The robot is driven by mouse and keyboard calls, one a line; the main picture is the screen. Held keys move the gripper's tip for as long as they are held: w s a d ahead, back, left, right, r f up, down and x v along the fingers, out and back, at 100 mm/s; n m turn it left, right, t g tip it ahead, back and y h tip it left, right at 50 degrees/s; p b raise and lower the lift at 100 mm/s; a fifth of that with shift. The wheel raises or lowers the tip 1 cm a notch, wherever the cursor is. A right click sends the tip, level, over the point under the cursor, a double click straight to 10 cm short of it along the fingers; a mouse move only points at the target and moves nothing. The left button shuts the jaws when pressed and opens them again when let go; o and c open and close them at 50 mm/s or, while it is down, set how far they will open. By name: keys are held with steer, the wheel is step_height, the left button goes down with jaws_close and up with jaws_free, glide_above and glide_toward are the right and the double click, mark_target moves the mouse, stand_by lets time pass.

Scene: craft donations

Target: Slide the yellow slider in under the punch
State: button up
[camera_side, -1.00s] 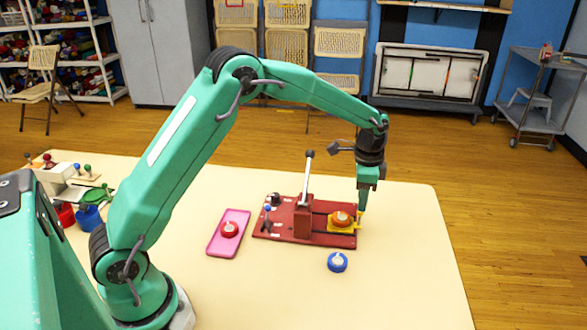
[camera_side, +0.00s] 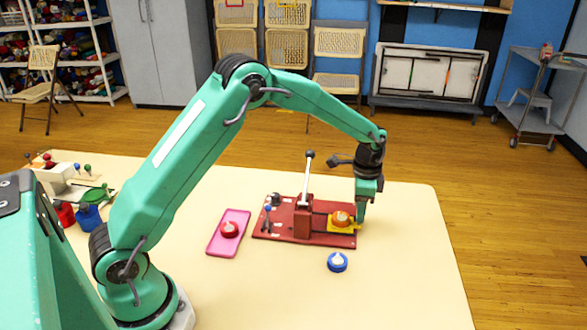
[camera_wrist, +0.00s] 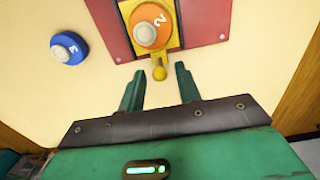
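The yellow slider (camera_wrist: 178,43) carries an orange round piece (camera_wrist: 153,25) marked 2 and sits at the right end of the red punch base (camera_side: 277,235). Its yellow knob (camera_wrist: 159,73) points toward my gripper in the wrist view. The punch (camera_side: 303,214), a red block with an upright black-knobbed lever (camera_side: 308,176), stands left of the slider in the side view. My gripper (camera_wrist: 159,88) is open and low at the slider's outer end. Its two green fingers stand on either side of the knob, apart from it in the wrist view.
A blue round piece (camera_side: 337,262) lies on the table in front of the base. A pink tray (camera_side: 216,246) holding a red round piece (camera_side: 229,229) lies left of the base. Blue and red cups (camera_side: 89,217) stand far left. The table's right side is clear.

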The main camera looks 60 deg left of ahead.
jaws_close()
steer(key=shift+a, duration=0.1)
steer(key=shift+s+a, duration=3.35)
steer(key=shift+o, duration=0.3)
jaws_free()
steer(key=shift+r, duration=0.1)
step_height(320, 180, up, 7)
steer(key=shift+r, duration=0.15)
